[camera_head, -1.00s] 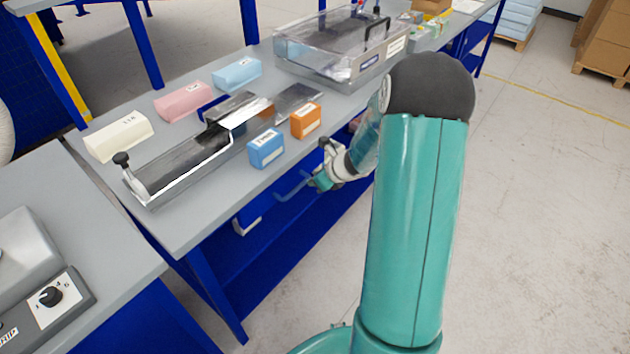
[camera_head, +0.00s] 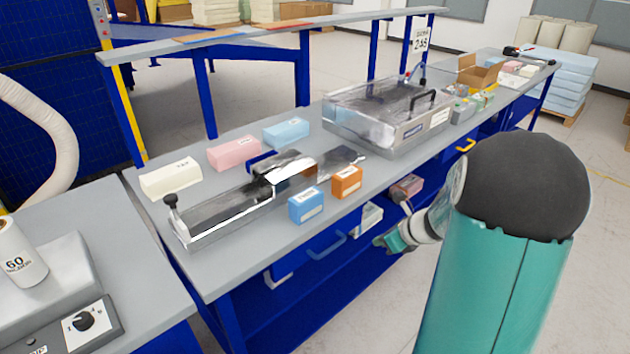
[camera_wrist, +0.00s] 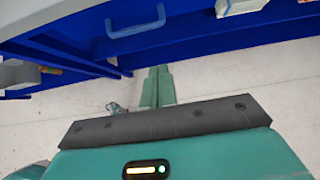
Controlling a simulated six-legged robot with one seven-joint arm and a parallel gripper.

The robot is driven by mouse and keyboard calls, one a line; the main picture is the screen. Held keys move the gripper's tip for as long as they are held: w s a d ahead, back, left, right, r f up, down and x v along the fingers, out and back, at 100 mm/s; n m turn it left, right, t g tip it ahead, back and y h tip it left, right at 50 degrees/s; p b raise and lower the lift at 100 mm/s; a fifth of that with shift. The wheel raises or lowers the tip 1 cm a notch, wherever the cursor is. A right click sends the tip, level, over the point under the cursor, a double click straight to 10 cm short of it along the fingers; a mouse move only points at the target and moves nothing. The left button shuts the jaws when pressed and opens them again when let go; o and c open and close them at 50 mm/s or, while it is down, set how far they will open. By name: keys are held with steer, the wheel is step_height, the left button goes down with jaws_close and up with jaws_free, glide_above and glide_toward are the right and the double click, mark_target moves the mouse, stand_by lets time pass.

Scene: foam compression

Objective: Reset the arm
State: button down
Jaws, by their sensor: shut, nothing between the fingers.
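My teal arm rises at the right of the head view. It bends down and left to my gripper (camera_head: 388,242), which hangs beside the front of the blue bench, below its top. In the wrist view my gripper's teal fingers (camera_wrist: 157,87) lie together with nothing between them, over the pale floor. The fingertips are small in the head view.
The grey bench (camera_head: 225,277) carries a metal compression fixture (camera_head: 240,206), a blue block (camera_head: 305,205), an orange block (camera_head: 346,181), several foam blocks and a clear-lidded case (camera_head: 390,112). Blue drawer handles (camera_head: 327,247) protrude beside my gripper. Floor at the right is open.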

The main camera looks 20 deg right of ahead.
steer(key=s+a+r+n+g, duration=0.1)
steer(key=s+a+r+n, duration=0.2)
steer(key=a+r+n, duration=0.45)
steer(key=s+a+r+n+g, duration=0.2)
steer(key=a+r+n, duration=0.3)
steer(key=a+n, duration=0.4)
steer(key=s+a+r+n+h, duration=0.1)
steer(key=s+a+r+n, duration=0.2)
steer(key=s+n, duration=0.3)
steer(key=s+a+r+n+h, duration=0.1)
steer(key=s+a+r+n, duration=0.2)
steer(key=s+a+n, duration=0.2)
steer(key=s+n, duration=0.2)
steer(key=n, duration=0.2)
steer(key=shift+s+a+n+t+h, duration=0.25)
steer(key=shift+a+n+t+h, duration=0.1)
steer(key=shift+t+h, duration=0.05)
